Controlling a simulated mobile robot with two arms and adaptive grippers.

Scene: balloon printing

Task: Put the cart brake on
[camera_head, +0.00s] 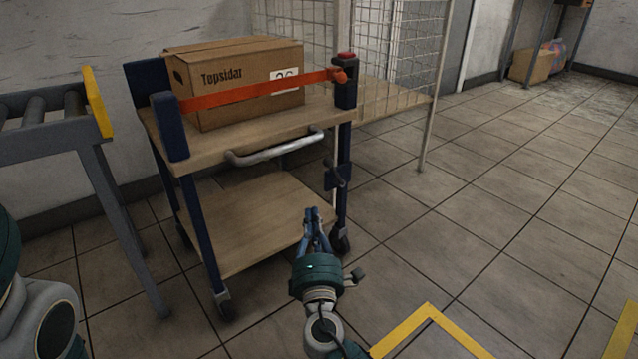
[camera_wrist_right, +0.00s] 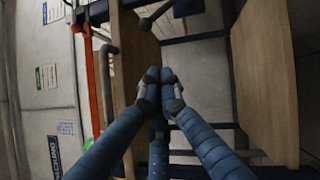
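The cart has a wooden upper shelf (camera_head: 225,146), a lower shelf (camera_head: 245,222) and dark blue posts. A small dark lever (camera_head: 339,176), likely the brake, sits on its front right post below the upper shelf. My right gripper (camera_head: 314,216) is in front of the cart, below and left of the lever and apart from it. In the right wrist view its fingertips (camera_wrist_right: 162,82) are close together with nothing seen between them. A grey bent bar (camera_wrist_right: 105,75) shows there; I cannot tell which part it is. My left gripper is out of view.
A cardboard box (camera_head: 235,83) stands on the upper shelf behind an orange strap (camera_head: 240,92). A silver handle (camera_head: 275,150) sticks out in front. A roller conveyor (camera_head: 45,130) is at left, a wire cage (camera_head: 400,60) behind. The tiled floor at right is clear.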

